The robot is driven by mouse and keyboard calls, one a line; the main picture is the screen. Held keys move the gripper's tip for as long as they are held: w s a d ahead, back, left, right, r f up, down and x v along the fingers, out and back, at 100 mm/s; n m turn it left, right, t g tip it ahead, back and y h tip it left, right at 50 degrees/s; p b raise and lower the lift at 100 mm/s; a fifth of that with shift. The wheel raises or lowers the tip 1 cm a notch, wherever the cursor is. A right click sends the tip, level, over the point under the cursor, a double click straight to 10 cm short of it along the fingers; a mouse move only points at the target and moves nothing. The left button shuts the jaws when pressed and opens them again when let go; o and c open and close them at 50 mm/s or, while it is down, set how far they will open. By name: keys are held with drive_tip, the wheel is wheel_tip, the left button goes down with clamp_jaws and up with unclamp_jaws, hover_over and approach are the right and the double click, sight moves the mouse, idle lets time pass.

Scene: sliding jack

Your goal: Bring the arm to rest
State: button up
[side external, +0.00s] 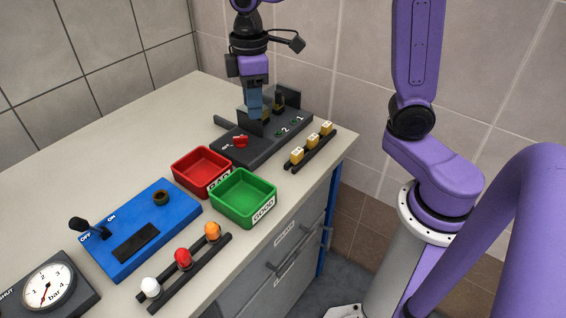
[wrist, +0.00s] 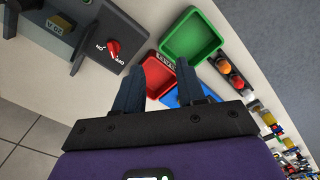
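My gripper (side external: 255,112) points down over the dark grey device (side external: 262,150), which has a red knob (side external: 240,141) and sockets marked 1 and 2. In the wrist view my gripper's two blue-grey fingers (wrist: 161,68) stand apart, with nothing seen held between them. The red knob (wrist: 113,47) shows ahead of the fingers to the left. In the side view my gripper hides part of the device behind it, and I cannot tell whether the fingertips touch it.
The red bin (side external: 183,180) and green bin (side external: 231,217) stand in front of the device. A rail (side external: 312,150) with yellow blocks lies beside it. The blue switch panel (side external: 178,227), a gauge (side external: 47,289) and a rail of coloured bulbs (side external: 183,258) lie nearer. The counter's back left is clear.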

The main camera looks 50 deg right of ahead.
drive_tip(key=s+d+f+n, duration=0.1)
drive_tip(key=s+f, duration=0.1)
drive_tip(key=s, duration=0.9)
drive_tip(key=s+d+f+n, duration=0.1)
drive_tip(key=s+d+f, duration=0.1)
drive_tip(key=s, duration=1)
drive_tip(key=shift+s+d+f, duration=0.15)
drive_tip(key=shift+d+f, duration=0.1)
drive_tip(key=shift+f, duration=0.15)
